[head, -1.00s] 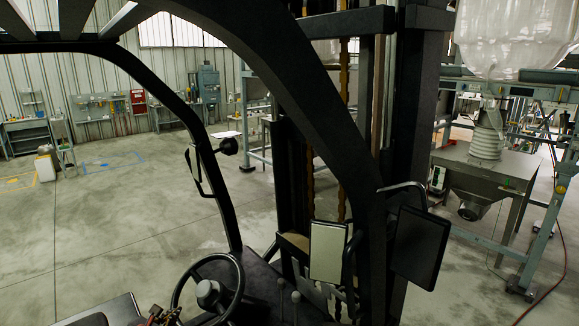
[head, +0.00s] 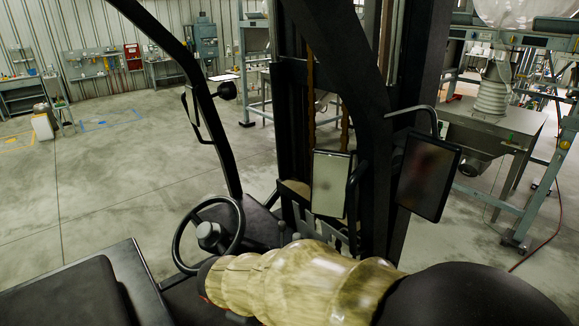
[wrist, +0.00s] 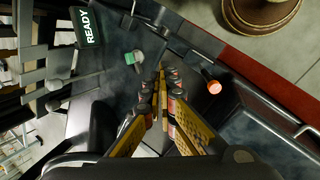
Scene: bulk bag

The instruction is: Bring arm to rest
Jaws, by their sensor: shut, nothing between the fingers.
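My gripper (wrist: 162,72) shows in the wrist view with its two yellow-and-black fingers drawn together, and nothing is between them. It points at a dark cab panel with levers, and I cannot tell how near it is. In the head view my arm, in a pale ribbed sleeve, reaches across the bottom of the picture, left of and below the mast. Its end lies near the steering wheel (head: 208,237), and the gripper itself is hidden there.
A black seat (head: 75,297) is at lower left. A small screen reading READY (wrist: 88,26) and an orange-lit knob (wrist: 212,86) are near the fingers. The bulk bag (head: 515,12) hangs at upper right. Open floor lies left.

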